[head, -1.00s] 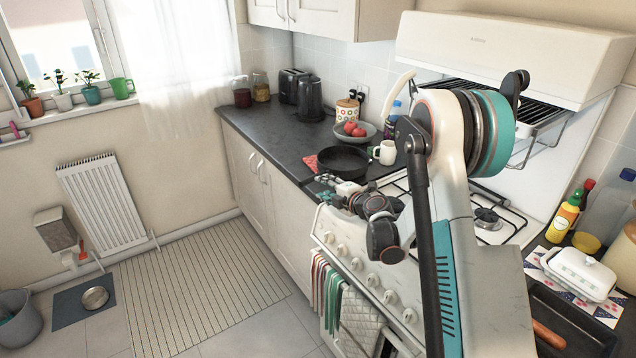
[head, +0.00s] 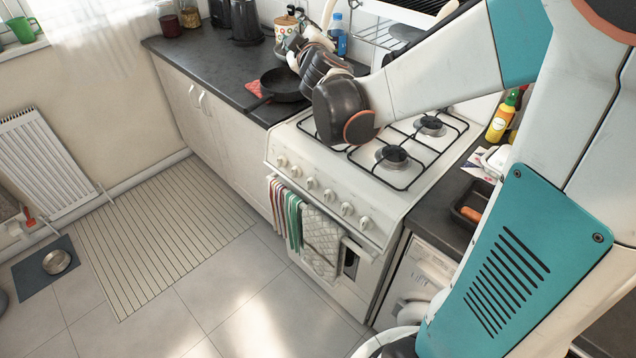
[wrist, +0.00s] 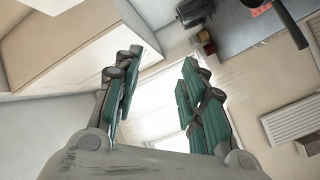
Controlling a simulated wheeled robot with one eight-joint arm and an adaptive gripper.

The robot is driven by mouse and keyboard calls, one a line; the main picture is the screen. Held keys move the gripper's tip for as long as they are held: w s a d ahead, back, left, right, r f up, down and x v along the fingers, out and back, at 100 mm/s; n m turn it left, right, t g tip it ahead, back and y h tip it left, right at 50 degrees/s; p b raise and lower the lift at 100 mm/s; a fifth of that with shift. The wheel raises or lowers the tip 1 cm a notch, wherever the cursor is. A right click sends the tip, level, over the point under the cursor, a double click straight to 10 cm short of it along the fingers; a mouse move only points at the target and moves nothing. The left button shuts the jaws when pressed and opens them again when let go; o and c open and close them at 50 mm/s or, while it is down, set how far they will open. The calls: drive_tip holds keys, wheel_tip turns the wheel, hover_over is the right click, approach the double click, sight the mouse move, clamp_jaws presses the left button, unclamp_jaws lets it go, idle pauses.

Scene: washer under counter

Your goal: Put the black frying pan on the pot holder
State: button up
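The black frying pan (head: 288,84) stands upright on the dark counter left of the stove, its handle pointing toward the front left. The red pot holder (head: 254,88) shows at the pan's left edge. The pan hides the rest, so I cannot tell how much of the pan rests on it. My gripper (head: 294,44) is above and behind the pan, apart from it. In the wrist view my gripper (wrist: 163,56) is open, with nothing between its fingers. That view shows the pan's dark handle (wrist: 292,25) and the red pot holder (wrist: 260,10) at the upper right.
The white stove (head: 340,190) with black grates is right of the counter. The kettle (head: 244,22), a patterned canister (head: 285,24) and a blue bottle (head: 338,36) stand along the back. The counter's left part (head: 190,50) is clear.

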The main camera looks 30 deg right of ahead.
drive_tip(key=s+a+f+m+g+y, duration=0.1)
drive_tip(key=s+a+f+m+g, duration=0.1)
drive_tip(key=s, duration=0.9)
drive_tip(key=s+a+f+m+g+y, duration=0.1)
drive_tip(key=s+a+f+g, duration=0.3)
drive_tip(key=s, duration=0.7)
drive_tip(key=s+a+f+m+g+y, duration=0.2)
drive_tip(key=s+a+f, duration=0.4)
drive_tip(key=s, duration=0.5)
drive_tip(key=shift+f+m+g, duration=0.55)
drive_tip(key=shift+m+g, duration=0.35)
drive_tip(key=shift+m, duration=0.2)
drive_tip(key=shift+f, duration=0.25)
